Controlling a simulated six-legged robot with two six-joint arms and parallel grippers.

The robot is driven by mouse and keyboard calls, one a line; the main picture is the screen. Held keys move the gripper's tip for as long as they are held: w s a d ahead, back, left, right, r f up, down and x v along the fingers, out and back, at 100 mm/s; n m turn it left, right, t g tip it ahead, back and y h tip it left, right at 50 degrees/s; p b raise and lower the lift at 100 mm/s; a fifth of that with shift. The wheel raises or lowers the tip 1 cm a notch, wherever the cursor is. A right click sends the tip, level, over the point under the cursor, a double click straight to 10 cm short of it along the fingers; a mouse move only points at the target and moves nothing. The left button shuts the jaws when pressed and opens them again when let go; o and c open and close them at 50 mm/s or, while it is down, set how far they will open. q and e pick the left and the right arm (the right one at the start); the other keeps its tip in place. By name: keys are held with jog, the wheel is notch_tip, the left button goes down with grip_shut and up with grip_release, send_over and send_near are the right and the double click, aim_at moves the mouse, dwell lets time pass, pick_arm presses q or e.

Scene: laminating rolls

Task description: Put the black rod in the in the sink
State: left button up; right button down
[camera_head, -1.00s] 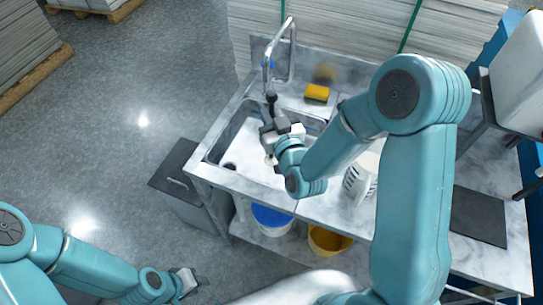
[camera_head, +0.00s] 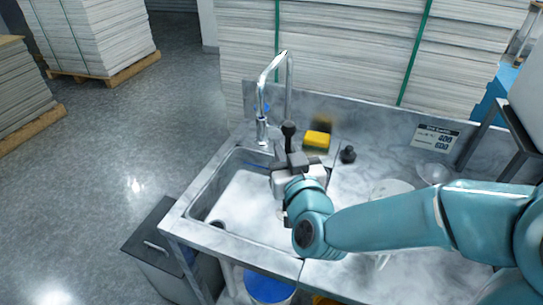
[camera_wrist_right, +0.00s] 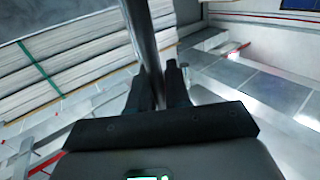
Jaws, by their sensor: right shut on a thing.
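The black rod (camera_head: 289,131) stands roughly upright in my right gripper (camera_head: 289,160), its dark rounded end above the fingers. My right gripper is shut on it, over the right part of the sink (camera_head: 207,184), near the faucet side. The rod's lower part is hidden behind the gripper and wrist. In the right wrist view the rod (camera_wrist_right: 143,38) runs up from between the two dark fingers (camera_wrist_right: 160,85). The basin is pale inside, with a dark drain at its near left. My left gripper is out of view.
A tall chrome faucet (camera_head: 262,105) rises behind the sink. A yellow sponge (camera_head: 316,139) and a small black object (camera_head: 347,154) are on the counter right of it. A blue bucket (camera_head: 268,285) stands below. Stacked sheets (camera_head: 350,50) fill the background.

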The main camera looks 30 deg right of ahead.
jog(key=p+x, duration=0.2)
jog(key=x, duration=1)
notch_tip(320, 180, down, 12)
jog(key=shift+f+b, duration=0.2)
jog(key=shift+b, duration=0.15)
jog(key=c, duration=1.1)
grip_release()
jog(key=shift+s+r, duration=0.1)
